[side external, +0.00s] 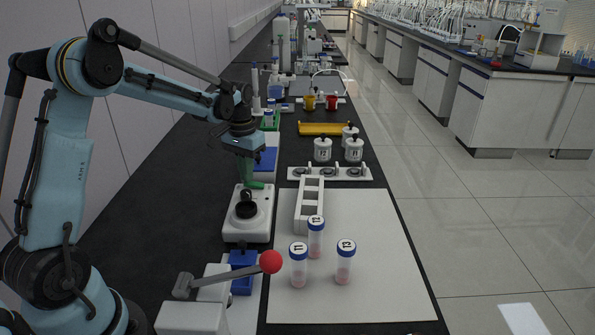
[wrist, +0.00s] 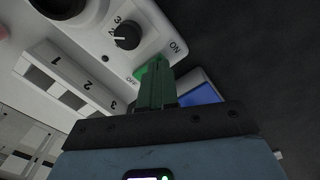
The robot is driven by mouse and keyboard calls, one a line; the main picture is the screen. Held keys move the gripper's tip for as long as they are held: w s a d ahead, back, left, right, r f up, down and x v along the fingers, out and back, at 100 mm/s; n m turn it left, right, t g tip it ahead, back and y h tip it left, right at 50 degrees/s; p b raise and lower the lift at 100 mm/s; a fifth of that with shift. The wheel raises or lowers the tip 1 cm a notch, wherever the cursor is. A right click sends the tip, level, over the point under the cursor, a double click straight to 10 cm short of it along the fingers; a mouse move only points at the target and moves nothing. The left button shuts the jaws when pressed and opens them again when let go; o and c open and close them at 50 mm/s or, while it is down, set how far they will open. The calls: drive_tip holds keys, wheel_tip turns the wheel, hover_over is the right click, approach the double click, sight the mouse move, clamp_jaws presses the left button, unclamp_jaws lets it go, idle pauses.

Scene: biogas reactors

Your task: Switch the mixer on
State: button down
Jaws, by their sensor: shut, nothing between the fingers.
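The mixer (side external: 236,228) is a white unit with a dark round top, standing at the left edge of the pale mat. In the wrist view the mixer (wrist: 160,20) shows a black dial (wrist: 127,36) with numbers, and the labels ON and OFF on its end. My gripper (side external: 257,185) has green fingers, shut and empty, pointing down at the mixer's far end. In the wrist view my gripper (wrist: 153,70) has its tips between ON and OFF, over the switch area. A bright green patch shows at the tips; the switch is largely hidden, and I cannot tell its position or contact.
A white rack (side external: 310,206) stands right of the mixer, with several capped tubes (side external: 316,238) in front. A lever with a red ball (side external: 270,262) is at the front. White bottles (side external: 322,150) and a yellow tray (side external: 325,129) are behind. The mat's (side external: 385,270) right side is clear.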

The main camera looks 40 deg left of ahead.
drive_tip(key=shift+f, duration=0.55)
drive_tip(key=shift+r, duration=3.55)
drive_tip(key=shift+d+r, duration=0.15)
drive_tip(key=shift+d, duration=0.1)
drive_tip(key=s+d+r+m+t, duration=0.1)
drive_tip(key=s+d+m+t, duration=0.2)
drive_tip(key=s+d+t, duration=0.4)
drive_tip(key=shift+s+d, duration=3.15)
drive_tip(key=shift+d, duration=1.55)
